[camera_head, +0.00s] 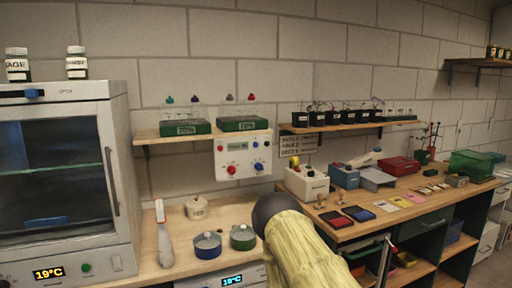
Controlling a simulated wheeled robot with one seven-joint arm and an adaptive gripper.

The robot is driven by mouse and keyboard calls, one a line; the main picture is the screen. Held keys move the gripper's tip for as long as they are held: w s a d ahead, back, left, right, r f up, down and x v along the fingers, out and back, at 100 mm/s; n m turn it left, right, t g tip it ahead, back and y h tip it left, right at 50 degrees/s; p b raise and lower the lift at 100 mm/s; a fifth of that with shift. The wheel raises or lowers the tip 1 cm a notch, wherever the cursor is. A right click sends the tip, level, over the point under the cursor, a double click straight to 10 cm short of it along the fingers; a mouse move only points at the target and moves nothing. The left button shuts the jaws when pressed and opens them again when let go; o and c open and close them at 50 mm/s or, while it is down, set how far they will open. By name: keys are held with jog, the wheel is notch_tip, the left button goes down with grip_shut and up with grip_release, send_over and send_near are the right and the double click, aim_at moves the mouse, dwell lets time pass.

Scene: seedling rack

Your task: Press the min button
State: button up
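A white control panel (243,157) hangs on the brick wall under the left shelf. It has a small green display (237,147), a large red button or knob (232,170), a large blue one (258,167) and several smaller coloured ones. Its labels are too small to read, so I cannot tell which is the min button. My arm, in a pale yellow cover with a dark rounded joint, rises from the bottom centre, in front of the bench and below right of the panel. My gripper is not clearly visible. Nothing is seen touching the panel.
A glass-door cabinet (60,180) reading 19°C stands at left. A blue pot (207,245), a green pot (243,237) and a beige pot (196,207) stand on the bench below the panel. The right bench (400,226) holds boxes and cards. Green trays (185,127) sit on the shelf above.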

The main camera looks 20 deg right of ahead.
grip_shut()
dwell(1.1)
